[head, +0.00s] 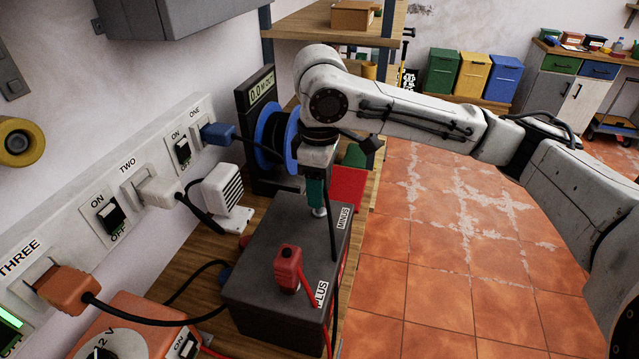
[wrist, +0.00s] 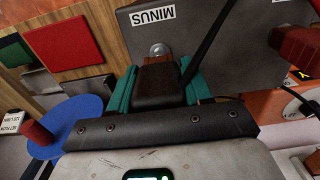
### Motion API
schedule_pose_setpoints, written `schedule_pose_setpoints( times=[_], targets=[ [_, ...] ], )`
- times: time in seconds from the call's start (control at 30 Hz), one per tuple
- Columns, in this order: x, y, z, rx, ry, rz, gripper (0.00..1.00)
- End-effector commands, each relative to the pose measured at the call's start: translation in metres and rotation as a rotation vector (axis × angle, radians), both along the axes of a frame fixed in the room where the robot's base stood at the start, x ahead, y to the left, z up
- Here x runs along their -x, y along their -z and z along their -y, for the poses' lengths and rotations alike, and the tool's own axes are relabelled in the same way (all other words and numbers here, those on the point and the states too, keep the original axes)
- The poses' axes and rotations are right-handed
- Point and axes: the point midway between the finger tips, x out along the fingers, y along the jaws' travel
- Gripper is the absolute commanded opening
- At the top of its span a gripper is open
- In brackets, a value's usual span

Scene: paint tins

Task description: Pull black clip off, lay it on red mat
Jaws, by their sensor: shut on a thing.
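My gripper (head: 317,198) points down over the MINUS end of the dark battery box (head: 265,245). In the wrist view its teal fingers are shut on the black clip (wrist: 157,88), one on each side. The silver MINUS post (wrist: 159,50) shows right at the clip's tip; in the head view it shows just under the fingers (head: 319,211). I cannot tell whether the clip still grips the post. The clip's black cable (head: 334,225) hangs beside the box. The red mat (head: 346,188) lies behind the box and also shows in the wrist view (wrist: 60,42).
A red clip (head: 289,266) sits on the PLUS post. A green mat (head: 354,154) lies beyond the red one. A wall socket strip (head: 130,185) lines the left.

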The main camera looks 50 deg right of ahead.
Motion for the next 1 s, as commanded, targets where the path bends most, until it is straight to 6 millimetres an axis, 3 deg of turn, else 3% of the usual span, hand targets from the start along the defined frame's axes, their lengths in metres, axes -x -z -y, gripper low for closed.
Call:
schedule_pose_setpoints(
  times=[0.53,1.0],
  targets=[
    [0.000,-0.008,0.000,0.001,0.000,0.001,0.12],
    [0.000,-0.041,0.000,0.000,0.000,0.000,0.12]
  ],
)
